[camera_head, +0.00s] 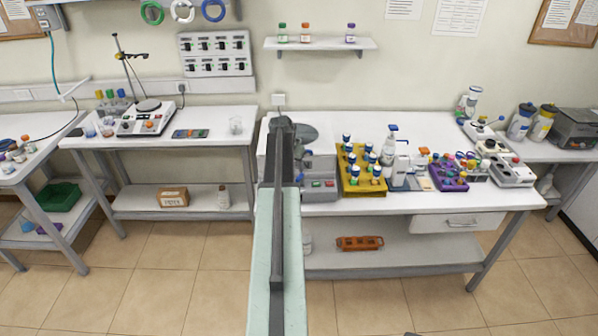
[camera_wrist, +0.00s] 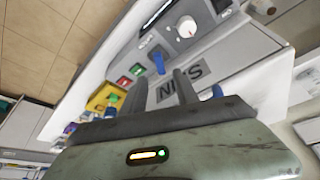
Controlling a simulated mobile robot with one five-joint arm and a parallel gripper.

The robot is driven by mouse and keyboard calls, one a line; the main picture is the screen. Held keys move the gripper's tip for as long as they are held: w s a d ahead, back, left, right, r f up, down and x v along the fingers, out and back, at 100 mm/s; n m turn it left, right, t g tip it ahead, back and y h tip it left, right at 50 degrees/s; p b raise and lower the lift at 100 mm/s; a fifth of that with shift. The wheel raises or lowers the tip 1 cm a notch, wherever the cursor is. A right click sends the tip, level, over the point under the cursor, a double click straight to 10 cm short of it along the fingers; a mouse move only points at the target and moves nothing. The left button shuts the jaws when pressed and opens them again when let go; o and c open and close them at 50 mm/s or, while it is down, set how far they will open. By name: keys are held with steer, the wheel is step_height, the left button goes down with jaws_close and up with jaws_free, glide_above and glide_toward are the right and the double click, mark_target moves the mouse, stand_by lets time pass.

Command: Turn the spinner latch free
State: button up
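The spinner is the pale grey box with a round grey top (camera_head: 305,132), mostly behind my arm in the head view. In the wrist view its front panel (camera_wrist: 210,70) fills the middle, with large dark lettering. A blue latch (camera_wrist: 158,62) stands out from that panel, just beyond my fingertips. My gripper (camera_wrist: 161,77) has its two dark fingers apart, with nothing seen between them. The fingers look apart from the latch, but the depth is hard to judge. A second blue piece (camera_wrist: 217,90) shows right of the fingers.
A red switch (camera_wrist: 122,82), a green switch (camera_wrist: 136,69) and a white knob (camera_wrist: 187,27) are near the latch. A yellow rack (camera_head: 362,188) of bottles stands right of the spinner. A purple rack (camera_head: 448,185) is farther right. Floor is clear left of my arm.

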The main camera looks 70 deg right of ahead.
mark_target(299, 177)
steer(key=b+x, duration=0.6)
steer(key=x, duration=0.2)
steer(key=shift+a+b, duration=0.1)
steer(key=shift+b, duration=0.3)
steer(key=shift+r, duration=0.2)
